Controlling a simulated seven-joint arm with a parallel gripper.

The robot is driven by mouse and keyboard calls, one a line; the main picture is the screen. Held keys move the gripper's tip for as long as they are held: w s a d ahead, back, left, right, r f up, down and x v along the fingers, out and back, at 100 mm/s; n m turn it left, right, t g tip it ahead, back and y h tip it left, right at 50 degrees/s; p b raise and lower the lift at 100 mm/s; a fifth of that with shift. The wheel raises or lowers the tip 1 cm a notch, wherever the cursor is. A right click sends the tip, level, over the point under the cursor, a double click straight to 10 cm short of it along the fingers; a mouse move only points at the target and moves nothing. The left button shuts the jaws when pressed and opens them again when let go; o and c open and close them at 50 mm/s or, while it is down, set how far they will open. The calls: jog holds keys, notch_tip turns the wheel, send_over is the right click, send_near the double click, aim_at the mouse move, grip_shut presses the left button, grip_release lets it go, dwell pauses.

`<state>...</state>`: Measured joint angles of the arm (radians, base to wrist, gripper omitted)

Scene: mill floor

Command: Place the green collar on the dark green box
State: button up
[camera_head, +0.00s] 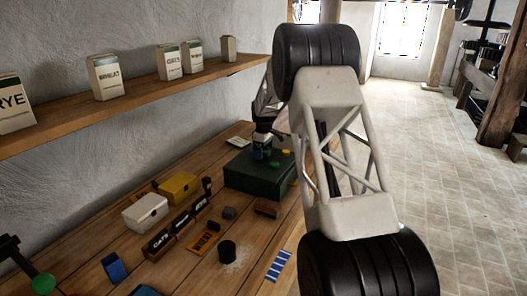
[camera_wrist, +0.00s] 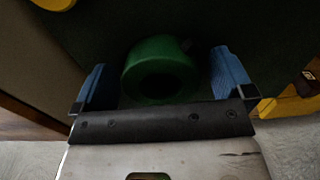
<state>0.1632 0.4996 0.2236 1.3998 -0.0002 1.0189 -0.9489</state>
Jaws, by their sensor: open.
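The green collar (camera_wrist: 150,82) is a thick ring, seen in the wrist view between the two blue fingers of my gripper (camera_wrist: 162,85). The fingers are open, with a narrow gap on each side of the ring. Behind the collar is a dark green surface (camera_wrist: 200,25), which looks like the box top. In the head view the dark green box (camera_head: 245,180) stands on the bench against the wall. My gripper (camera_head: 262,146) is low over the back part of its top.
A yellow box (camera_head: 178,187), a white box (camera_head: 145,212) and a black cylinder (camera_head: 227,251) stand nearer on the bench. A shelf (camera_head: 130,101) with bags runs above.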

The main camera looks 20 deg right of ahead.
aim_at(264, 149)
notch_tip(264, 149, up, 12)
dwell(0.7)
jog(key=shift+r, duration=0.1)
dwell(0.6)
jog(key=s+a+r+m, duration=0.2)
jog(key=s+a+r, duration=0.2)
jog(key=s, duration=0.7)
jog(key=s+a+r+m+t, duration=0.1)
jog(key=s+a+r, duration=0.25)
jog(key=s, duration=0.85)
jog(key=s+a+r+m, duration=0.25)
jog(key=s+r, duration=0.25)
jog(key=s, duration=0.6)
jog(key=s+a+f+m, duration=0.1)
jog(key=s+f, duration=0.2)
jog(key=s, duration=0.8)
jog(key=s+a+f+m+t, duration=0.1)
jog(key=s+a+f, duration=0.1)
jog(key=s, duration=0.9)
jog(key=s+a+f+m, duration=0.1)
jog(key=s+a+f, duration=0.1)
jog(key=s, duration=0.9)
jog(key=shift+a+f+m+t, duration=0.25)
jog(key=shift+f+m+t, duration=0.1)
jog(key=shift+f, duration=0.5)
